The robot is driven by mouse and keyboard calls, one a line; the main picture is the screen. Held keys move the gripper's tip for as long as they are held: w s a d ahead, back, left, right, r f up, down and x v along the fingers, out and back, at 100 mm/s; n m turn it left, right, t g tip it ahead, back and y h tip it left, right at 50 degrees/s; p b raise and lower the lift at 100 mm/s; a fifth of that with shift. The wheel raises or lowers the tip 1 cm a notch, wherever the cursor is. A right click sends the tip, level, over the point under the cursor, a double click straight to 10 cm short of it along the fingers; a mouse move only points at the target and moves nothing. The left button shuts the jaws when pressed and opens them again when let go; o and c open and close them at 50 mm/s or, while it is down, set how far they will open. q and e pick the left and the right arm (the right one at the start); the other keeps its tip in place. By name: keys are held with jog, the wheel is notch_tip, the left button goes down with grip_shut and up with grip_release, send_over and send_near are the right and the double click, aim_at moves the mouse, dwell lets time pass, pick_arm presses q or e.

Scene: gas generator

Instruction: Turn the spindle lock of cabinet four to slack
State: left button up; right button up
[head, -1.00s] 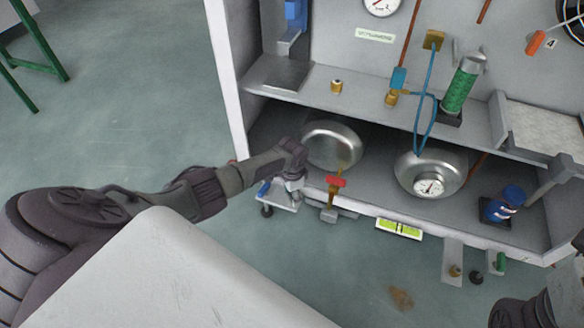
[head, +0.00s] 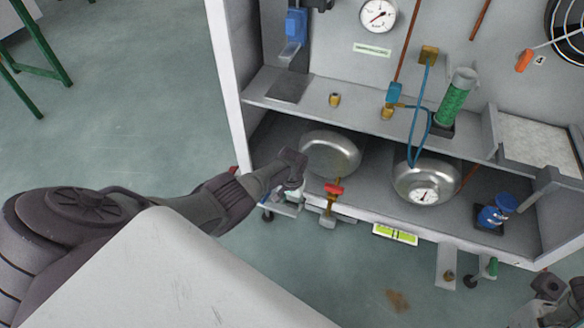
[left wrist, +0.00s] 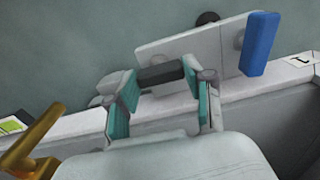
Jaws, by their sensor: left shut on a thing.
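My left gripper (head: 292,182) is at the lower front edge of the cabinet (head: 360,218), left of a red-handled brass valve (head: 333,190). In the left wrist view its teal-padded fingers (left wrist: 160,100) stand on both sides of a dark bar (left wrist: 160,74) and are shut on it. Beyond the bar is a light plate (left wrist: 190,48) with a blue handle (left wrist: 258,45). I cannot tell which part is the spindle lock. My right gripper (head: 550,286) shows only partly at lower right.
Two round metal vessels (head: 330,154) (head: 425,178) stand on the lower shelf. A blue-capped item (head: 496,211) sits at its right. Open floor (head: 130,130) lies to the left.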

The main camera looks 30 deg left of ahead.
aim_at(292, 203)
pick_arm(q)
jog(key=shift+n, duration=0.3)
jog(key=o, duration=0.9)
jog(key=shift+r, duration=0.15)
notch_tip(292, 203, up, 12)
jog(key=shift+f, duration=0.15)
dwell(0.5)
